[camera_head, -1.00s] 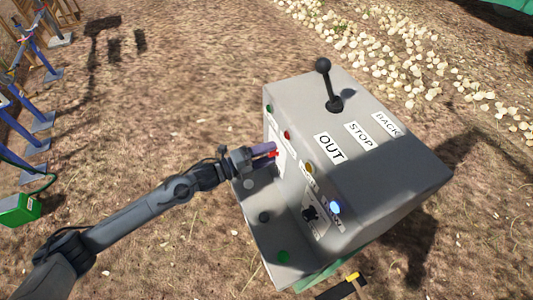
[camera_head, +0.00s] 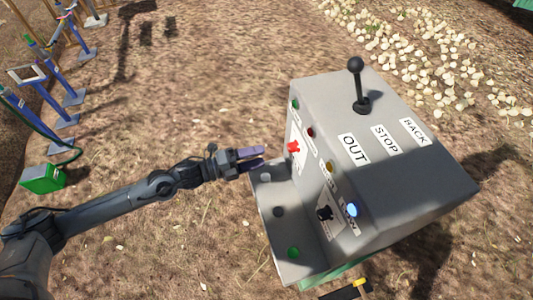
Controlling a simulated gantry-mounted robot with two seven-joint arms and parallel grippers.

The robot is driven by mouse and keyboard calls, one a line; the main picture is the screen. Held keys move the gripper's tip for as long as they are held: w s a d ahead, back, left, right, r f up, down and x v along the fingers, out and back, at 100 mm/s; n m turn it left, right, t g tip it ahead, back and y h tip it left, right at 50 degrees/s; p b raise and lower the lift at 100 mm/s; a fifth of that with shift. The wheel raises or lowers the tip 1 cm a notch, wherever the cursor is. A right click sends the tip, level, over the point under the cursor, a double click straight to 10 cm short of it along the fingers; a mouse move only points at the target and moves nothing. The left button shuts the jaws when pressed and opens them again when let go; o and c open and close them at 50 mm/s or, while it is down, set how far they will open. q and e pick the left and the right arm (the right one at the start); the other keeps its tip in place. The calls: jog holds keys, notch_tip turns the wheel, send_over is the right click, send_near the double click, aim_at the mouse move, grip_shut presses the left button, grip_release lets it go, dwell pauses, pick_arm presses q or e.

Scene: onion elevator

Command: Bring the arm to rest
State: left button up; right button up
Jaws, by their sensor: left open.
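My left arm comes in from the left, and its open left gripper (camera_head: 252,159) is empty, just left of the grey control box (camera_head: 420,195). The box has a black lever (camera_head: 358,85) on top, beside labels reading OUT, STOP and BACK. On its near side are a red switch (camera_head: 293,147), a black knob (camera_head: 325,213), a lit blue light (camera_head: 351,210) and a green button (camera_head: 293,252). The fingers are apart from the red switch. My right gripper is not in view.
Many pale onions (camera_head: 415,60) lie on the ground at the upper right. Blue posts (camera_head: 45,98) on stands and a green box (camera_head: 42,178) are at the left. A yellow-and-black object (camera_head: 357,285) lies at the bottom. Bare ground is open between the posts and the control box.

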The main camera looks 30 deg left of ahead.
pick_arm(q)
jog(key=shift+s+a, duration=0.25)
jog(key=shift+s, duration=0.05)
